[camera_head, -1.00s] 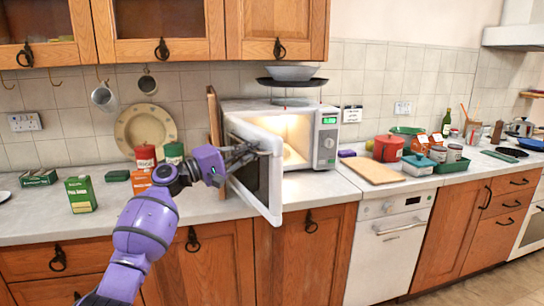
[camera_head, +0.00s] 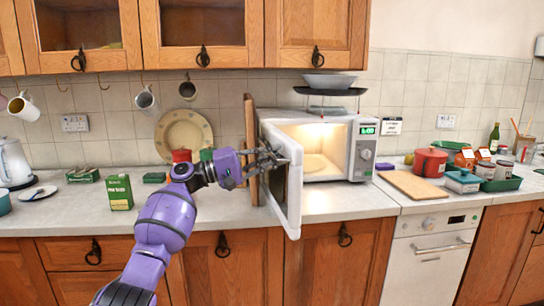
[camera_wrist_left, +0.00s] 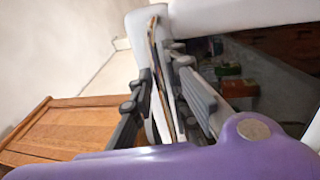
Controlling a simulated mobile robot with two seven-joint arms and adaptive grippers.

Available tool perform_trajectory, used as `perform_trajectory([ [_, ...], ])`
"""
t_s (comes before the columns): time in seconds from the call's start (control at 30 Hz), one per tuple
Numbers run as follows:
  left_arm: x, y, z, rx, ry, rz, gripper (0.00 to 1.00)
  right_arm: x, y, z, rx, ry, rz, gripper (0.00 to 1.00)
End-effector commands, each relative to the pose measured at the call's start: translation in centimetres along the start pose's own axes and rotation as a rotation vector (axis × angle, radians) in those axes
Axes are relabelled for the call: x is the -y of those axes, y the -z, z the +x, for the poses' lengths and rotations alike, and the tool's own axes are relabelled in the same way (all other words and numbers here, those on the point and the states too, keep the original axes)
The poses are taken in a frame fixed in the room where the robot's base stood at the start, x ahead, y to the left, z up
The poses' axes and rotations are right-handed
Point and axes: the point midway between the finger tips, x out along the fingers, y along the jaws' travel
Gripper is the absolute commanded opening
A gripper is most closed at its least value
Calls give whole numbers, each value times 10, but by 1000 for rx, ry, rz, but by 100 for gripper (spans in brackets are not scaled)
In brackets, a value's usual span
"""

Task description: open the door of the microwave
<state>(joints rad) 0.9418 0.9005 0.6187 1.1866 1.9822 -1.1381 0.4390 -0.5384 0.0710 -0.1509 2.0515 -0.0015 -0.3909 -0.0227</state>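The microwave (camera_head: 365,151) is white and stands on the counter with its lit cavity showing and a green display on its right panel. Its door (camera_head: 294,190) is hinged at the left and stands wide open, jutting out toward me. My left gripper (camera_head: 268,163) reaches in from the left to the outer face of the door. In the left wrist view its two fingers (camera_wrist_left: 165,105) lie on either side of a white upright bar, the door handle (camera_wrist_left: 140,28), with the dark door glass (camera_wrist_left: 265,75) to the right. My right gripper is not in view.
A wooden board (camera_head: 251,150) stands upright just left of the microwave. A green box (camera_head: 119,192) is on the counter at left. A cutting board (camera_head: 412,185) and red pot (camera_head: 430,162) are to the right. The counter front between green box and door is partly clear.

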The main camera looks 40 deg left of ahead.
Motion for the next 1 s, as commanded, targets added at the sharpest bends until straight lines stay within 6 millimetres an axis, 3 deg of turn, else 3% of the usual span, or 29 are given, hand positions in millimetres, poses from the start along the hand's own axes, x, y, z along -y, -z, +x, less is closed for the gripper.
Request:
perform_trajectory([
  [0.23, 1, 0, -2, -1, 1, -1, 15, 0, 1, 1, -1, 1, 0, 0],
  [0.37, 1, 1, -14, -3, 1, -2, 15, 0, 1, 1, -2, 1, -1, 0],
  [0.8, 1, 1, -100, -3, 2, -1, 15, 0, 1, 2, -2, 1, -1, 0],
  [1.0, 0, 0, -118, -1, 0, -1, 15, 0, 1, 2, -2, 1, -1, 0],
])
